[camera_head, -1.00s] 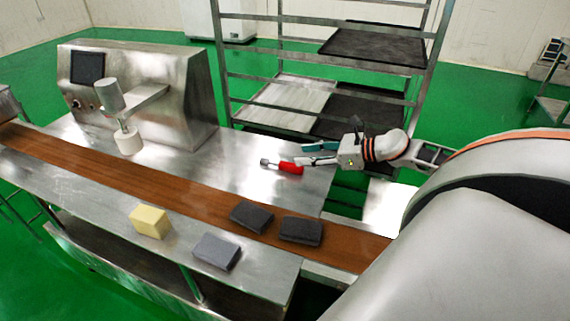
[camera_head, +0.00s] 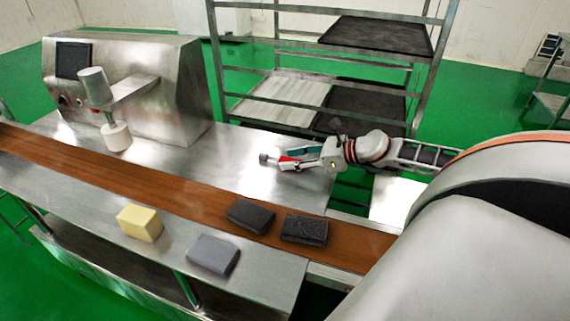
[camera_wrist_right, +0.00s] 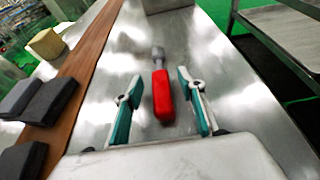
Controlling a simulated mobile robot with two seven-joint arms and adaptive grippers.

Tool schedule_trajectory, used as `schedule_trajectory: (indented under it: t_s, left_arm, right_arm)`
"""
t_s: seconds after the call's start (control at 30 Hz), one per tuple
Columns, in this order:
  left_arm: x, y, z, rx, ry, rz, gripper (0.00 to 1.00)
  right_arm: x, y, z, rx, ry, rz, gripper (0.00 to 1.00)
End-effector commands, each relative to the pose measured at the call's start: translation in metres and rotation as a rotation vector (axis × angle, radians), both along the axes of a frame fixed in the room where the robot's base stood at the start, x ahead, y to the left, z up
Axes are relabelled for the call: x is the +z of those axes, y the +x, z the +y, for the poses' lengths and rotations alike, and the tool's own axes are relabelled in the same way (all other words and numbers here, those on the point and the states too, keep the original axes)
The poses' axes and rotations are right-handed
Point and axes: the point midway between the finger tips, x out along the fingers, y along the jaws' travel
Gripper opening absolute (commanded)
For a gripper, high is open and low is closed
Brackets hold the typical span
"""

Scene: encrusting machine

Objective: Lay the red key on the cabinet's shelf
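The red key (camera_head: 287,161) has a red handle and a dark grey end. It is over the right part of the steel table top, at my right gripper (camera_head: 306,158). In the right wrist view the key (camera_wrist_right: 162,95) shows whole between the two teal-padded fingers of the gripper (camera_wrist_right: 164,100). The fingers stand apart, with a gap on each side of the handle, so the gripper is open around the key without gripping it. My left gripper is in no view. I cannot tell which part is the cabinet's shelf.
The steel machine (camera_head: 150,85) stands at the back left of the table. A brown belt (camera_head: 180,197) runs along the table. Two dark blocks (camera_head: 250,215) lie on it; a yellow block (camera_head: 139,223) and a grey block (camera_head: 212,254) lie in front. A tray rack (camera_head: 212,60) stands behind.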

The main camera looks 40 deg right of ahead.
Motion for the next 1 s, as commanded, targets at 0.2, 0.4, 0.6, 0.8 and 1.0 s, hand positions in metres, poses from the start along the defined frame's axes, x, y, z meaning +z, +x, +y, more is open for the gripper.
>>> schedule_trajectory:
  t_s: [0.2,0.4,0.6,0.8,1.0]
  left_arm:
    - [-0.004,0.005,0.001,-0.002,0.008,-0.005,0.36]
    - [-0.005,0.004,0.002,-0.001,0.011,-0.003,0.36]
    - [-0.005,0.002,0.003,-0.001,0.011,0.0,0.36]
    - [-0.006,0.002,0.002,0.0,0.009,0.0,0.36]
    - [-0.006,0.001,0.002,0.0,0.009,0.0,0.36]
  right_arm:
    - [-0.008,0.015,0.007,0.001,-0.002,0.0,0.4]
    - [-0.008,0.018,0.009,0.0,-0.001,0.0,0.4]
    - [-0.008,0.018,0.009,0.0,-0.001,0.0,0.32]
    - [-0.008,0.018,0.009,0.0,-0.001,0.0,0.0]
    - [-0.008,0.018,0.009,0.0,-0.001,0.0,0.0]
